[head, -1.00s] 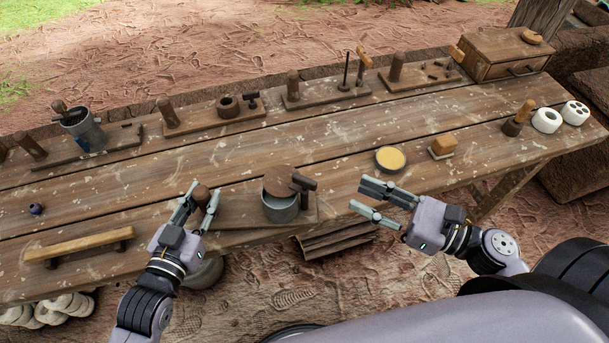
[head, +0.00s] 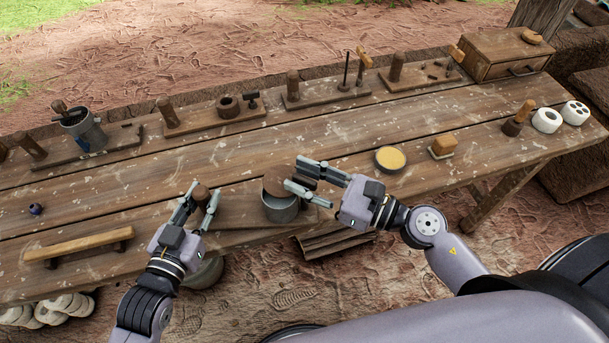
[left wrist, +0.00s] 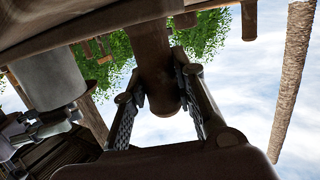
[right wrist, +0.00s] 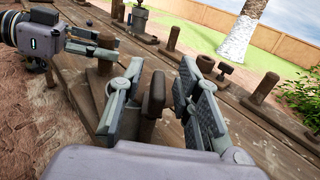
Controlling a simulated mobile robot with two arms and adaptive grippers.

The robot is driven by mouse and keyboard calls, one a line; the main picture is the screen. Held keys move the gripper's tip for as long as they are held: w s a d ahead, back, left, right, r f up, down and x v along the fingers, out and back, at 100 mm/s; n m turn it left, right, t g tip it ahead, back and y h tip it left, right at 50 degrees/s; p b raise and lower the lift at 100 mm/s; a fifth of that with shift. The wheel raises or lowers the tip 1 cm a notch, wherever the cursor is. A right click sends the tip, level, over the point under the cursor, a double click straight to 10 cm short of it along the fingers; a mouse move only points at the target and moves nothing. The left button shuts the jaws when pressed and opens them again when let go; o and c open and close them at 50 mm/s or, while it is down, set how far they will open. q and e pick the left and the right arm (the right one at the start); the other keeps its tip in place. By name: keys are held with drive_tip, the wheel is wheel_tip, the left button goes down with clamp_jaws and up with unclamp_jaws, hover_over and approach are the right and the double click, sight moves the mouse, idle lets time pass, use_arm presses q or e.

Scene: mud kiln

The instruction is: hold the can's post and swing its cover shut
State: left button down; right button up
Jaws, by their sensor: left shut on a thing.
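The grey metal can (head: 279,210) stands on a wooden board near the table's front edge. Its brown round cover (head: 272,184) sits at the top of the can; I cannot tell how far it covers the mouth. The wooden post (head: 202,194) rises from the board's left end. My left gripper (head: 202,199) is shut on the post, which also shows between its fingers in the left wrist view (left wrist: 158,65). My right gripper (head: 296,175) is open at the cover's dark handle, which stands between the fingers, seemingly untouched, in the right wrist view (right wrist: 153,95).
A yellow-filled round dish (head: 390,159) and a sponge-like block (head: 443,146) lie to the right of the can. A wooden bar handle (head: 78,245) lies at left. Boards with pegs line the back. The table's middle is clear.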

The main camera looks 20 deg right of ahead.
clamp_jaws()
idle(0.4)
idle(0.5)
